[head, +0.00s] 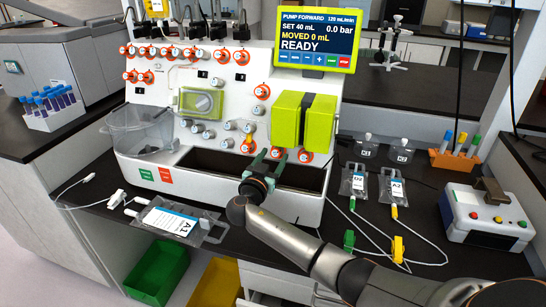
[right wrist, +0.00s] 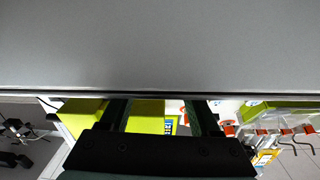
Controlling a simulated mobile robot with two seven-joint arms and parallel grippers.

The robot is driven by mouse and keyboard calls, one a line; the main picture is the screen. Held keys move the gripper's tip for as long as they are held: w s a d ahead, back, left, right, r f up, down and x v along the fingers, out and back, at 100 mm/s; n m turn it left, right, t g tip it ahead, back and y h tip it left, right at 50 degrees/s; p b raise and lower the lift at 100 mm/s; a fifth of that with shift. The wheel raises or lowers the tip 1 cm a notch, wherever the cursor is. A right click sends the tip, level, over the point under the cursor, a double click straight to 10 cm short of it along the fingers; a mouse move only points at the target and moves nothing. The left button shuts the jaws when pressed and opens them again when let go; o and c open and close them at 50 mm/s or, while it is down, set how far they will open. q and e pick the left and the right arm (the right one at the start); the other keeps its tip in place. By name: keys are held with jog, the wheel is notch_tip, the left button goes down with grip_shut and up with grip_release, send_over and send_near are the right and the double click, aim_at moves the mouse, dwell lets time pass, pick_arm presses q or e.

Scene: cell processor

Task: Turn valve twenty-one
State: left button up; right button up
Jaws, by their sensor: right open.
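The white cell processor (head: 160,95) stands on the dark bench with orange-ringed valves on its front. Their numbers are too small to read, so I cannot tell which is valve twenty-one. A bottom-row valve (head: 305,157) shows just right of my right gripper (head: 268,163), and another valve (head: 248,146) shows to its left. The right gripper is open and empty in front of the panel's lower edge, partly covering this row. In the right wrist view its two fingers (right wrist: 160,110) stand apart with nothing between them. My left gripper is out of view.
A yellow-green pump block (head: 288,118) juts out above the right gripper. The screen (head: 317,38) reads READY. A bag marked A1 (head: 172,220) lies front left; smaller bags (head: 354,181) lie right. A grey surface (right wrist: 160,45) fills the upper wrist view.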

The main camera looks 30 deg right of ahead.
jog(key=shift+w+d, duration=0.1)
grip_shut()
dwell(0.5)
